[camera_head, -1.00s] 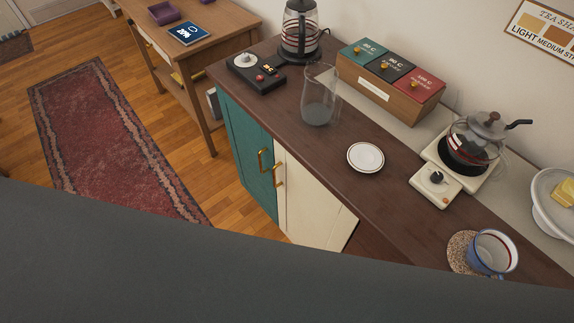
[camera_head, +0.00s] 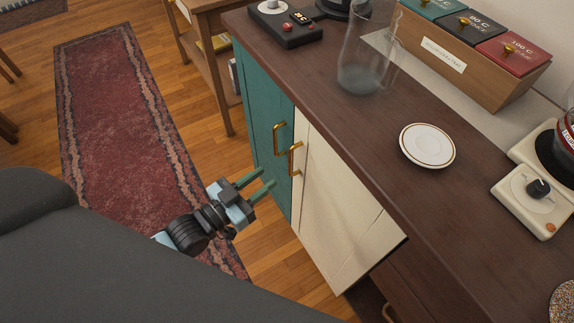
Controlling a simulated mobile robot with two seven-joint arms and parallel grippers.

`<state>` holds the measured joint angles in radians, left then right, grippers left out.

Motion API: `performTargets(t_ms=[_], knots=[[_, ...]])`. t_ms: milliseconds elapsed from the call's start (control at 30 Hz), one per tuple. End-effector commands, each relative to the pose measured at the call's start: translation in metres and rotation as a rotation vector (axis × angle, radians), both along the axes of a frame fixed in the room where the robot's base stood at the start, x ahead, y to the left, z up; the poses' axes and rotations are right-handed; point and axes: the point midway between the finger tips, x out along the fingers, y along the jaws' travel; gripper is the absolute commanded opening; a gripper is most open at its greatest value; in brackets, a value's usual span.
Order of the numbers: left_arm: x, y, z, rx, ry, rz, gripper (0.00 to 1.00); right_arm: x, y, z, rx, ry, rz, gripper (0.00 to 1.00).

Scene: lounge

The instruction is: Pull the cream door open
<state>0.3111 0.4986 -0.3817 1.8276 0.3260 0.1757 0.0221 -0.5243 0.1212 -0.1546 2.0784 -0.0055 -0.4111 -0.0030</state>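The cream door (camera_head: 335,211) is on the front of the dark wooden counter, right of the teal door (camera_head: 262,131). It looks shut. Its brass handle (camera_head: 295,159) is at its upper left edge, beside the teal door's brass handle (camera_head: 279,139). My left gripper (camera_head: 267,180) is in front of the cabinet, left of and a little below the cream door's handle. Its two green fingers point toward the doors, apart from each other with nothing between them. It appears clear of both handles. My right gripper is out of view.
An open recess with a drawer (camera_head: 410,300) lies right of the cream door. Wooden floor and a red rug (camera_head: 115,120) are left.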

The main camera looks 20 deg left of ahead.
Motion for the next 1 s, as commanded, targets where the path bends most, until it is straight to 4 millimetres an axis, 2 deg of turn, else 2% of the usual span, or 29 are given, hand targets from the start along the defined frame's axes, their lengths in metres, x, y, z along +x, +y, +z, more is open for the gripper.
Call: performTargets(t_ms=[267, 700, 1000], knots=[[0.006, -0.002, 0.002, -0.003, -0.008, -0.001, 0.31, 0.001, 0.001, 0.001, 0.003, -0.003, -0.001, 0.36], [0.057, -0.028, 0.002, -0.002, -0.006, -0.001, 0.31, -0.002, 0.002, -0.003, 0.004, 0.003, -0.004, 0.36], [0.071, -0.035, 0.001, 0.0, -0.004, -0.001, 0.31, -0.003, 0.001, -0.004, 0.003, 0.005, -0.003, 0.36]])
